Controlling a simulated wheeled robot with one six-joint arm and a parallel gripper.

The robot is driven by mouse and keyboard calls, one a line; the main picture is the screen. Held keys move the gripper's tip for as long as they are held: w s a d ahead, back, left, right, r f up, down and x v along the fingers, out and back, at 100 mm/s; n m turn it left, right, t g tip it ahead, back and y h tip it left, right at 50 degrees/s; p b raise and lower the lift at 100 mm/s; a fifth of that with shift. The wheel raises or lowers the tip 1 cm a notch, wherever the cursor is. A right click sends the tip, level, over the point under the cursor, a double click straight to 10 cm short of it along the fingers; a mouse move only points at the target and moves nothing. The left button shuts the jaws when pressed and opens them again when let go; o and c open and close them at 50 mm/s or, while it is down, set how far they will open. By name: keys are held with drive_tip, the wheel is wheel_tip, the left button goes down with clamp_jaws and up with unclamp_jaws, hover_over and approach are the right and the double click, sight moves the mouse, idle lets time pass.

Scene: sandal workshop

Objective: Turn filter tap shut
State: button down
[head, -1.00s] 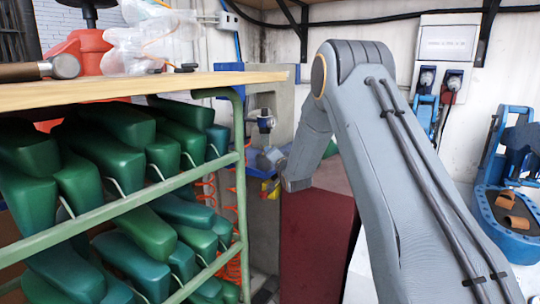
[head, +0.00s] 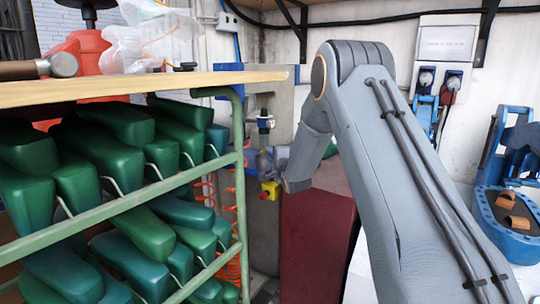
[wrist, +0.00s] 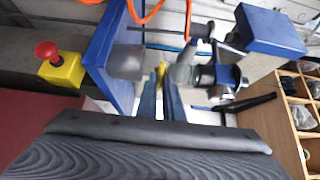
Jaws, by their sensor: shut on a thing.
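In the wrist view my gripper (wrist: 161,96) points away from the camera, its two narrow grey-blue fingers close together. A small yellow piece, which looks like the handle of the filter tap (wrist: 161,72), sits between the fingertips. Silver and dark metal fittings (wrist: 222,76) stand just to its right. In the head view my wrist hides much of the gripper, and the tap's handle cannot be made out. A metal fitting (head: 265,122) shows on the grey post above that spot. The tap's exact angle is hard to tell.
A yellow box (wrist: 64,70) with a red button stands left of the fingers, beside a blue plate (wrist: 112,52). A blue block (wrist: 270,31) is at the upper right. The green rack (head: 238,150) stands close on the left. A dark red cabinet (head: 315,235) is below my wrist.

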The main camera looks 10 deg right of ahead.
idle(0.5)
drive_tip(key=c, duration=1.9)
unclamp_jaws()
drive_tip(key=s, duration=0.7)
drive_tip(key=shift+s+d+b, duration=0.35)
drive_tip(key=shift+s+d, duration=0.05)
drive_tip(key=shift+d, duration=0.05)
drive_tip(key=s+f+n+g+p, duration=0.1)
drive_tip(key=s+f+n+g, duration=0.2)
drive_tip(key=s, duration=1.3)
drive_tip(key=s+a+f+n+g+h+p, duration=0.1)
drive_tip(key=s+f+n+g, duration=0.2)
drive_tip(key=s+n+g, duration=0.5)
drive_tip(key=s+a+f+n+g+p, duration=0.1)
drive_tip(key=s+f+n+g, duration=0.2)
drive_tip(key=s, duration=2.2)
drive_tip(key=n+g, duration=0.2)
drive_tip(key=g, duration=0.2)
drive_tip(key=shift+s+a+n+h+p, duration=0.15)
drive_tip(key=shift+s+n+h+p, duration=0.15)
drive_tip(key=shift+s+h+p, duration=0.1)
